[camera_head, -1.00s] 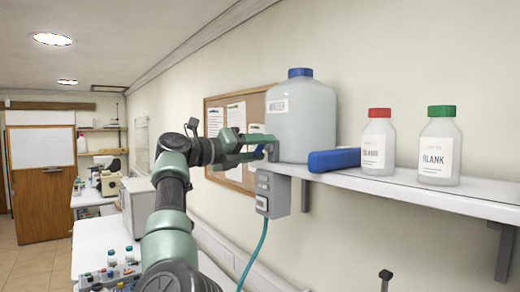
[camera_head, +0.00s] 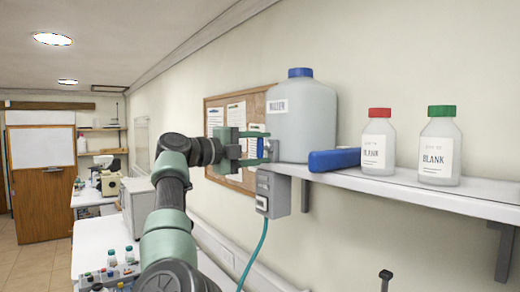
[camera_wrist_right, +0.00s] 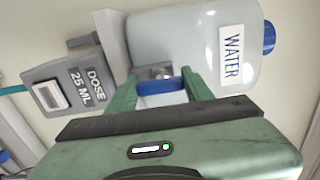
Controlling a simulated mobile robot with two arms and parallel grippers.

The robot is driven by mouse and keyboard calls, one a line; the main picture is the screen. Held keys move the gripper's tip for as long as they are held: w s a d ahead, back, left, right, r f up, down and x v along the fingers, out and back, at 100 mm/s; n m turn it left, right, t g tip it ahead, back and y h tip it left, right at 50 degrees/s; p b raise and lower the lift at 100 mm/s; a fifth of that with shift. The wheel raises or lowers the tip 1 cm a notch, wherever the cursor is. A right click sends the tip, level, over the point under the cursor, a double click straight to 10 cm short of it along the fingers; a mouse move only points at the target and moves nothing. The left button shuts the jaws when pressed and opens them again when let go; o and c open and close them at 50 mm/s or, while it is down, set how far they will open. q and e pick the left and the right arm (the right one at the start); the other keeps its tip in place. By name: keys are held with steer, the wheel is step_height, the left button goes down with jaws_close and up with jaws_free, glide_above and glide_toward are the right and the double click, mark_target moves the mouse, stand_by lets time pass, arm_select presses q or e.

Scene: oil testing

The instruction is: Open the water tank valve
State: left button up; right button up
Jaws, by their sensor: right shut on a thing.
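The water tank (camera_head: 303,120) is a large translucent jug with a blue cap. It stands at the left end of the wall shelf, and its WATER label shows in the right wrist view (camera_wrist_right: 231,57). A small valve with a blue handle (camera_head: 260,148) sits on the tank's lower left side. My right gripper (camera_head: 262,149) is at the valve with its fingers around the handle, shut on it. In the right wrist view the blue handle (camera_wrist_right: 160,86) spans between the two green fingers. My left gripper is not in view.
Below the valve is a grey dose box (camera_head: 273,193) with a hose, marked DOSE 25 ML in the wrist view. A blue object (camera_head: 334,160), a red-capped bottle (camera_head: 378,145) and a green-capped bottle (camera_head: 439,148) stand on the shelf (camera_head: 420,188). A pinboard (camera_head: 214,104) hangs behind.

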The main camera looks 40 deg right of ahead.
steer(key=shift+f+n, duration=0.15)
steer(key=shift+n, duration=0.15)
steer(key=o, duration=1.4)
